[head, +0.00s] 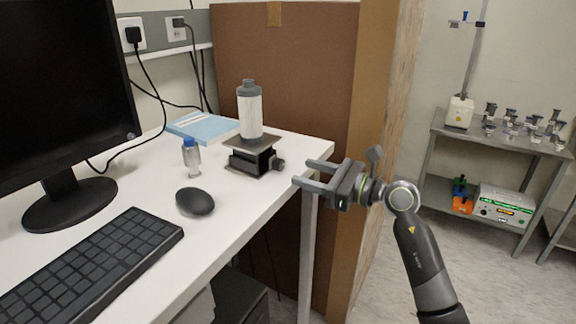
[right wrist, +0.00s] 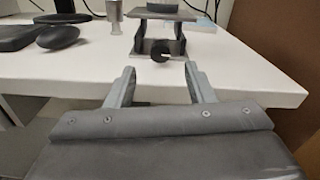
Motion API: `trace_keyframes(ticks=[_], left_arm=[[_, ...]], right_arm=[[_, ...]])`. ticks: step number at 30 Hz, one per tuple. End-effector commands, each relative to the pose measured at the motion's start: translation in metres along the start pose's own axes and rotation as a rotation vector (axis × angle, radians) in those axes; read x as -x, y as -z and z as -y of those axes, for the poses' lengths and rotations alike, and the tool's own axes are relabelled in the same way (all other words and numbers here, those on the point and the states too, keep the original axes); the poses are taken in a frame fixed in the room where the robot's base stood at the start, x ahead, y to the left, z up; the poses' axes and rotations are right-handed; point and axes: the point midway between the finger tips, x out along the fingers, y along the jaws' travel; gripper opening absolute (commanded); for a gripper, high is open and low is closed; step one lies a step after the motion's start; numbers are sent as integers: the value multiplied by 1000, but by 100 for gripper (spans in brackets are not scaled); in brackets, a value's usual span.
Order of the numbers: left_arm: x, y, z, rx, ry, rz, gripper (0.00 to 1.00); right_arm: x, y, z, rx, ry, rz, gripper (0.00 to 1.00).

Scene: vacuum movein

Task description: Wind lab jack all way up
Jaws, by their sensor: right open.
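The lab jack (head: 254,157) stands on the white desk near its right edge. Its top plate is raised a little above its base, and a white bottle with a grey cap (head: 250,110) stands upright on it. The jack's dark round knob (head: 278,164) faces right, toward my right gripper (head: 306,175). In the right wrist view the jack (right wrist: 161,35) and its knob (right wrist: 160,56) show straight ahead, between and beyond the fingertips. My right gripper is open and empty, just off the desk's edge and apart from the knob. My left gripper is not in view.
A small blue-capped bottle (head: 191,156), a mouse (head: 194,201), a keyboard (head: 88,266) and a monitor (head: 62,90) share the desk (head: 232,215). A blue book (head: 203,126) lies behind the jack. A brown panel (head: 290,70) stands behind the desk. A shelf with glassware (head: 500,140) is far right.

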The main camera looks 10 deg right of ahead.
Motion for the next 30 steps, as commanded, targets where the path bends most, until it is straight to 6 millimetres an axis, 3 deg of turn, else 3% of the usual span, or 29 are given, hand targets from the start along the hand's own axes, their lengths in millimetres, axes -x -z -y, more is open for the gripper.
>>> trace_keyframes(ticks=[3,9,21,30], left_arm=[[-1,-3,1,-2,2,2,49],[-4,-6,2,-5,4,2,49],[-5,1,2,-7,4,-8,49],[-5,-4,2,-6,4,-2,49]], right_arm=[[-25,-1,0,-3,-2,2,49],[-50,0,0,-2,-1,1,49],[-58,0,0,0,0,-1,49],[-58,0,0,0,0,0,12]])
